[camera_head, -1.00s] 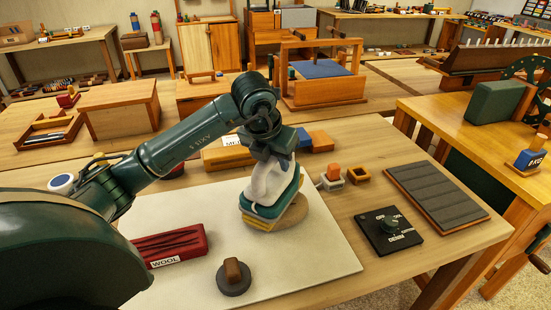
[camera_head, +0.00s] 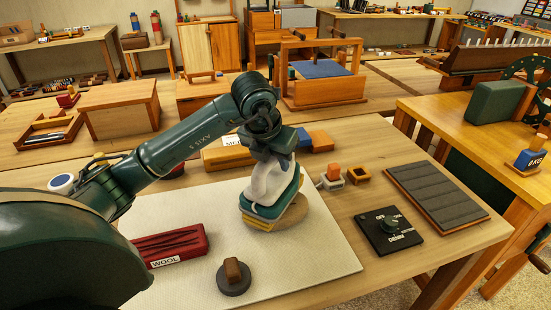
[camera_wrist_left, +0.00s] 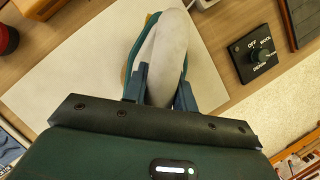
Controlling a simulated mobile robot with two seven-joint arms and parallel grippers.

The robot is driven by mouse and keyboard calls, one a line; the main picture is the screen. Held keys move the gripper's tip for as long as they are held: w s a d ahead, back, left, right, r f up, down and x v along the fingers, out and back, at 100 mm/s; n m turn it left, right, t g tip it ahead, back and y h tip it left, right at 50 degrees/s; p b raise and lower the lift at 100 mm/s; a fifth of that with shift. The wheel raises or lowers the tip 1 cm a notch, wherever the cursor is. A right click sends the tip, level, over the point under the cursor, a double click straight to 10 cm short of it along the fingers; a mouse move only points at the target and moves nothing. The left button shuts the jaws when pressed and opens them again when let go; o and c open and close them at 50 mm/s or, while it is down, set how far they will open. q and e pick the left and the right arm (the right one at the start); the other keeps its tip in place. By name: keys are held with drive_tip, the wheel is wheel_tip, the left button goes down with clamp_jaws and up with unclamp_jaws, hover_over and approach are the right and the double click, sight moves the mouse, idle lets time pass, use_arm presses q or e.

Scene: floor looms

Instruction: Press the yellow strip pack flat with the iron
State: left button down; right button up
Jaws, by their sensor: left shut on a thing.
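The iron (camera_head: 272,207), teal with a pale grey-white handle, is over a round tan disc (camera_head: 292,221) on the pale mat. My left gripper (camera_head: 270,150) is shut on the iron's handle from above. The left wrist view also shows the handle (camera_wrist_left: 163,60) between my left gripper's fingers (camera_wrist_left: 158,85). A yellow layer (camera_head: 262,222) shows along the iron's lower edge, above the disc. It looks like the yellow strip pack, mostly hidden by the iron. I cannot tell how flat it is. My right gripper is not in view.
On the pale mat (camera_head: 320,260) lie a red WOOL pack (camera_head: 172,245) and a dark round piece with a wooden knob (camera_head: 234,275). To the right are a black dial box (camera_head: 388,231), small blocks (camera_head: 332,178) and a grey ribbed board (camera_head: 436,198). The mat's front right is clear.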

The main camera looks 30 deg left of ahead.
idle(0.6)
use_arm(q)
drive_tip(key=shift+r+p, duration=0.65)
drive_tip(key=shift+r, duration=0.25)
drive_tip(key=shift+r+p, duration=1.85)
drive_tip(key=shift+r, duration=0.9)
